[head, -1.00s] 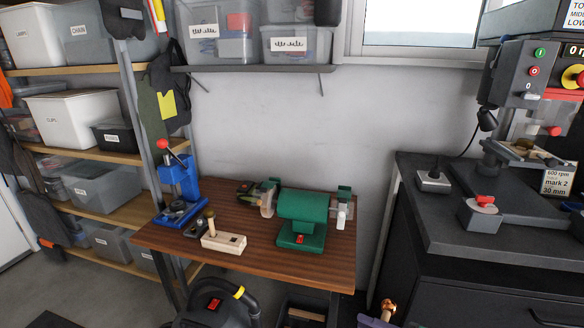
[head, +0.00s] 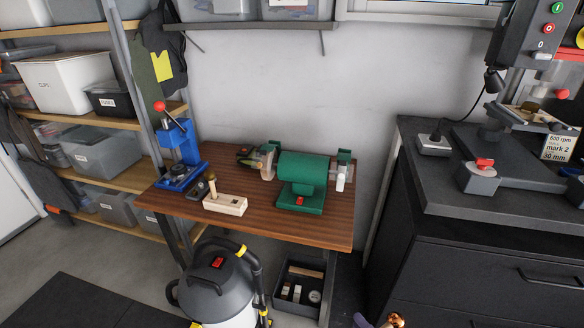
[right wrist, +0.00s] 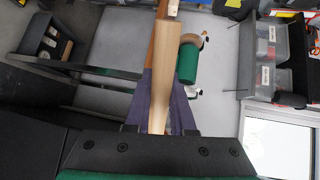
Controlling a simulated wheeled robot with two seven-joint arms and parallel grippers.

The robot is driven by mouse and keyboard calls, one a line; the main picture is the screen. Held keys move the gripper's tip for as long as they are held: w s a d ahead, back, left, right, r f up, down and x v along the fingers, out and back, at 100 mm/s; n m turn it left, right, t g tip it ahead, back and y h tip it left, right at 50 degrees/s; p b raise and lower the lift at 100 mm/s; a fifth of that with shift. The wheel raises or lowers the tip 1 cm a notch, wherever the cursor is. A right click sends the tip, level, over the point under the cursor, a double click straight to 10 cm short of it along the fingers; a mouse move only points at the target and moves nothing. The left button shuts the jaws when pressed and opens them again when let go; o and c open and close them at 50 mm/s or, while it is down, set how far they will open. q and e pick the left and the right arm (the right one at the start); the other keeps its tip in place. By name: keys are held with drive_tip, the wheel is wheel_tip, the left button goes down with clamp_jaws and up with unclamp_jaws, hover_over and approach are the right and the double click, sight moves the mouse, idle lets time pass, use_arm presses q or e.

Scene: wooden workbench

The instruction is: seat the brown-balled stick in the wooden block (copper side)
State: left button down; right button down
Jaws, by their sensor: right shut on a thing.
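The wooden block (head: 232,206) is a pale bar lying near the front left of the workbench, with dark openings in its top. A pale stick (head: 213,193) with a dull olive-brown top stands upright at its left end. My right gripper (head: 376,323) shows only at the bottom edge of the head view, low in front of the bench and well apart from the block. A shiny copper-brown ball (head: 397,320) shows beside it. In the right wrist view its purple fingers (right wrist: 160,100) are shut on a pale wooden stick (right wrist: 168,55). My left gripper is out of view.
The workbench (head: 250,229) carries a blue press (head: 182,160) at the left and a green grinder (head: 301,180) right of the block. A vacuum cleaner (head: 216,290) and an open dark box (head: 300,290) stand below the front edge. A black cabinet (head: 480,270) is at right.

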wheel_tip(320, 180, up, 6)
drive_tip(key=w+d+m+t+h+p, duration=0.1)
drive_tip(key=m+t+h+p, duration=0.1)
drive_tip(key=m+h+p, duration=0.2)
drive_tip(key=m+h, duration=0.2)
drive_tip(key=h, duration=0.1)
drive_tip(key=shift+d+h+p, duration=0.3)
drive_tip(key=shift+h+p, duration=0.1)
drive_tip(key=shift+w, duration=0.15)
